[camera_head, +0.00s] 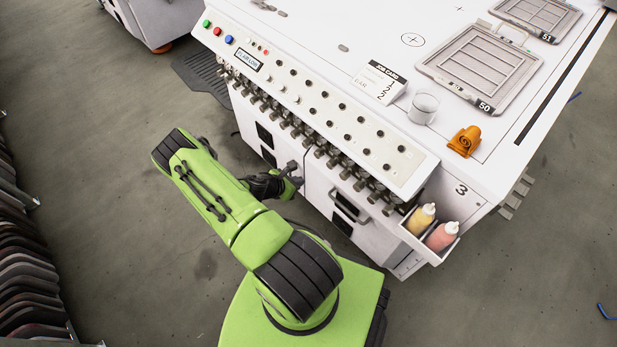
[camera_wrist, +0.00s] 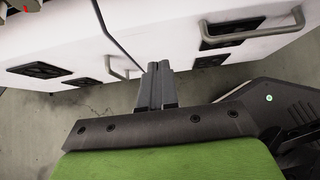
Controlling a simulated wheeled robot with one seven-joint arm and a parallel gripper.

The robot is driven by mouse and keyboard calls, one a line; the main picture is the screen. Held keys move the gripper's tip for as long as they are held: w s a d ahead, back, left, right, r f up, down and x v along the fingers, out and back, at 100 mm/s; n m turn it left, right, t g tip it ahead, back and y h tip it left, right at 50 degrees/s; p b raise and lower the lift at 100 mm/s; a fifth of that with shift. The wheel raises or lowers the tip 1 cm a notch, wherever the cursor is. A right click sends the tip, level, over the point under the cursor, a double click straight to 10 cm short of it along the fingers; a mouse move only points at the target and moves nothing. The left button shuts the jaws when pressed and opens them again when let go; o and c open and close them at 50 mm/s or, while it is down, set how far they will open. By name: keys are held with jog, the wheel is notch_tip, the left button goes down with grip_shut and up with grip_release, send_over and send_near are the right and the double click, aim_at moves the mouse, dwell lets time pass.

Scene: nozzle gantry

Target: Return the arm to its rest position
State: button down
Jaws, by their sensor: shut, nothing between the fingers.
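My green and black arm is folded beside the white machine, above my green base. My gripper (camera_head: 292,168) is close to the machine's front face, below the row of nozzles. In the wrist view my gripper (camera_wrist: 158,68) is shut, its grey fingers together with nothing between them. It points toward the floor and the lower cabinet front. Whether the fingertips touch the cabinet cannot be told.
The white machine (camera_head: 440,185) has handles (camera_head: 348,208) and nozzles (camera_head: 330,160) along its front. A side bin (camera_head: 432,247) holds a yellow bottle (camera_head: 421,219) and a pink bottle (camera_head: 441,236). On top are a cup (camera_head: 424,107) and an orange part (camera_head: 465,141). Floor (camera_head: 110,150) at left is clear.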

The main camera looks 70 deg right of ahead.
jog(key=v, duration=0.4)
jog(key=shift+a+p, duration=0.15)
jog(key=shift+p, duration=0.2)
jog(key=w+a+r+m+t+y+p, duration=0.1)
jog(key=w+a+r+m+p, duration=0.15)
jog(key=w+r, duration=0.45)
jog(key=w+a+r+m+t+y+p, duration=0.15)
jog(key=w+a+r+m, duration=0.25)
jog(key=r, duration=0.7)
jog(key=w+a+r+m+t+y+p, duration=0.1)
jog(key=a+r+m, duration=0.1)
jog(key=a+r, duration=0.45)
jog(key=w+a+r+m+t+y+p, duration=0.1)
jog(key=a+r+m+t+y, duration=0.15)
jog(key=r, duration=0.65)
jog(key=s+a+r+m+t+y+p, duration=0.1)
jog(key=s+a+r+p, duration=0.1)
jog(key=s+a+r, duration=0.5)
jog(key=s+a+r+m+t+y+p, duration=0.1)
jog(key=s+a+r+t+p, duration=0.1)
jog(key=s+a+r, duration=0.5)
notch_tip(320, 180, up, 7)
jog(key=shift+s+a+f+t+y+p, duration=0.1)
jog(key=shift+s+a+t+y+p, duration=0.25)
jog(key=shift+a+p, duration=0.55)
